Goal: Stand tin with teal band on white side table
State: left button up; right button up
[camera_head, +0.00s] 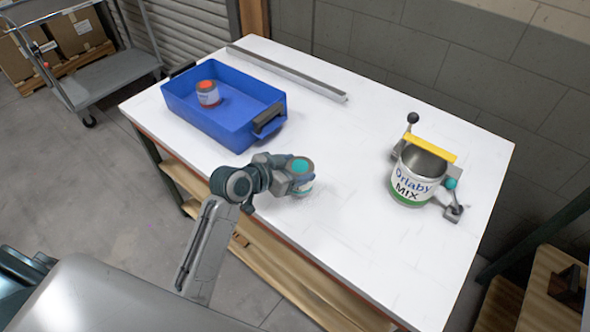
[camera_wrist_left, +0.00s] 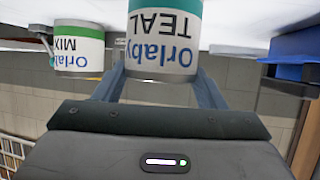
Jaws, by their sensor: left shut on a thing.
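The tin with the teal band (camera_head: 302,167) has a teal-marked lid and is at the front middle of the white table (camera_head: 365,245). In the left wrist view the tin (camera_wrist_left: 163,45) is close up and upside down in the picture, with "Orlaby TEAL" on its label. My left gripper (camera_head: 292,180) is shut on its side, one finger on each side. The tin looks upright; I cannot tell whether its base touches the table. My right gripper is not in view.
A blue bin (camera_head: 215,128) at the back left holds an orange-topped tin (camera_head: 207,94). A grey bar (camera_head: 287,73) lies along the back edge. An open "Orlaby MIX" can (camera_head: 415,180) stands at the right in a yellow-barred holder (camera_head: 430,148). The table's front right is clear.

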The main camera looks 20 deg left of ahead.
pick_arm(q)
jog(key=shift+f, duration=0.8)
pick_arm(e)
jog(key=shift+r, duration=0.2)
pick_arm(q)
jog(key=shift+f, duration=0.2)
jog(key=o, duration=0.9)
jog(key=shift+o, duration=0.8)
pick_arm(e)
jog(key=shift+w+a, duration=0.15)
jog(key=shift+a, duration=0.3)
pick_arm(q)
jog(key=shift+r, duration=0.1)
